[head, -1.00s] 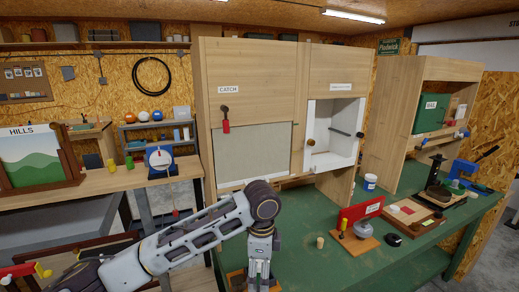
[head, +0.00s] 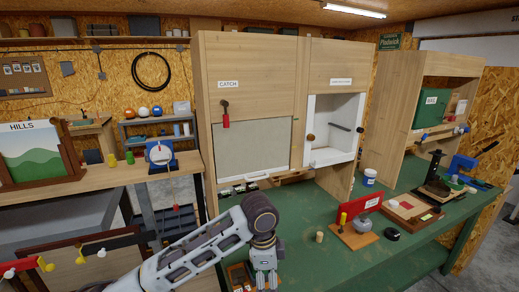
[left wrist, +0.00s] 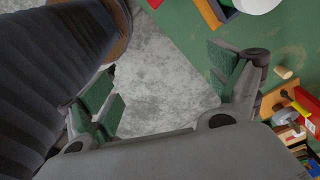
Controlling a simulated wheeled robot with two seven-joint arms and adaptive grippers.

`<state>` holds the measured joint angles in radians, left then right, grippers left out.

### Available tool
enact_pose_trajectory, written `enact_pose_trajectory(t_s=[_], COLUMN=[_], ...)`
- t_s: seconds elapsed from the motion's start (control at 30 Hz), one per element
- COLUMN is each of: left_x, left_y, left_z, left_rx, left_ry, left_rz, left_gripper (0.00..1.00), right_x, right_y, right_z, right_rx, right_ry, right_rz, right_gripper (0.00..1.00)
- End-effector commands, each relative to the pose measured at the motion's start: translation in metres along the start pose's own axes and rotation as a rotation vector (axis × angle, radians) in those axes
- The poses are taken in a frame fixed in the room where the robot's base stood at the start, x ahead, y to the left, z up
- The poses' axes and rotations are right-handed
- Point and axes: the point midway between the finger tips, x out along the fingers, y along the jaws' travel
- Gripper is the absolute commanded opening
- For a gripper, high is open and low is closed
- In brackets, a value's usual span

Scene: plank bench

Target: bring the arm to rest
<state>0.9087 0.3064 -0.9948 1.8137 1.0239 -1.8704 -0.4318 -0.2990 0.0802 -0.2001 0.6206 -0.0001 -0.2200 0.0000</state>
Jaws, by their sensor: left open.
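My left arm (head: 195,245) comes in from the lower left in the head view, bends at a dark elbow joint and drops over the front of the green bench (head: 300,215). In the left wrist view my left gripper (left wrist: 160,65) is open, its two green-padded fingers well apart. Nothing shows between them except grey floor far below. In the head view the fingertips cannot be made out. My right arm and gripper are not in view.
A wooden tray (head: 238,275) lies beside the arm's lower end. A small wooden peg (head: 320,237) and a red panel stand (head: 352,212) are to its right. A tall cabinet (head: 250,70) stands behind, with a white-lined open compartment (head: 325,110). Open bench lies between.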

Motion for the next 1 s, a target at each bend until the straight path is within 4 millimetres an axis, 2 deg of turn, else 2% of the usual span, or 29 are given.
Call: enact_pose_trajectory(t_s=[0.53,1.0], left_x=[0.031,0.052], left_y=[0.028,0.044], left_z=[-0.011,0.003], left_rx=[-0.184,-0.408], left_ry=[0.176,0.287], left_rz=[-0.031,-0.063], left_gripper=[0.91,0.91], right_x=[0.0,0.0], right_y=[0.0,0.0], right_z=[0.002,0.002], right_rx=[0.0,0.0], right_ry=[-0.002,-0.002], right_rz=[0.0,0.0], right_gripper=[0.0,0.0])
